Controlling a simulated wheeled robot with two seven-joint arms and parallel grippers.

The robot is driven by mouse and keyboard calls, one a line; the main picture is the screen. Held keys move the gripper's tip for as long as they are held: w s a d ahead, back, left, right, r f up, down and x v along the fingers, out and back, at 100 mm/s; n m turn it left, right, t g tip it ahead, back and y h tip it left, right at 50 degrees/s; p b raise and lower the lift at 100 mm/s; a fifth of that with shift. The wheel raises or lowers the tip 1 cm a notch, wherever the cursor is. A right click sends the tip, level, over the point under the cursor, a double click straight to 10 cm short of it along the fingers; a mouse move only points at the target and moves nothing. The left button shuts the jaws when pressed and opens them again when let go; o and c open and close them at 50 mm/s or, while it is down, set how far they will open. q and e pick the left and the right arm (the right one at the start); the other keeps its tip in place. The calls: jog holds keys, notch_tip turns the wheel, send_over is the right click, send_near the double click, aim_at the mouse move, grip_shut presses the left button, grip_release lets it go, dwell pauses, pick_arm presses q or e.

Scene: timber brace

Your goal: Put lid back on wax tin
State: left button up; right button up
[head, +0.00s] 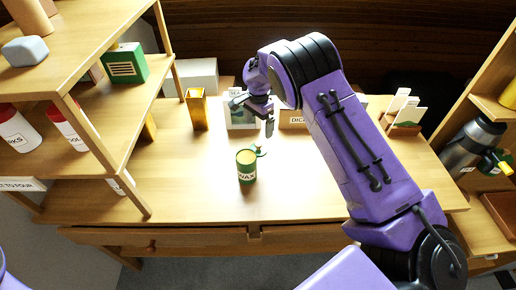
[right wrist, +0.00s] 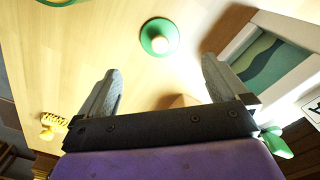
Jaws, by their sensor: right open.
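The wax tin (head: 246,172) is a dark green can with a cream label band, standing upright on the desk in the head view. Its green lid (head: 261,150) lies on the desk just behind and right of it. In the right wrist view the lid (right wrist: 150,46) is a round green disc with a pale knob facing up. A green rim at that view's top left edge may be the tin. My right gripper (head: 255,114) is open and empty, above the desk and behind the lid. In the wrist view its fingers (right wrist: 161,70) point toward the lid, apart from it. My left gripper is out of sight.
A yellow-brown open holder (head: 196,110) and a framed picture (head: 238,118) stand at the desk's back. A card rack (head: 402,116) is at back right. Shelves (head: 118,185) flank the left side. The desk (head: 190,190) around the tin is clear.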

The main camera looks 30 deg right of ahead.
send_over(259, 144)
notch_tip(259, 144, down, 5)
jog(key=shift+w+a+r+p, duration=0.1)
jog(key=shift+w+r+p, duration=0.1)
jog(key=shift+p, duration=0.25)
jog(key=shift+f, duration=0.4)
jog(key=shift+r, duration=0.1)
jog(key=shift+s, duration=0.1)
notch_tip(259, 144, down, 4)
jog(key=shift+f+p, duration=0.15)
jog(key=shift+p, duration=0.85)
jog(key=shift+f, duration=0.5)
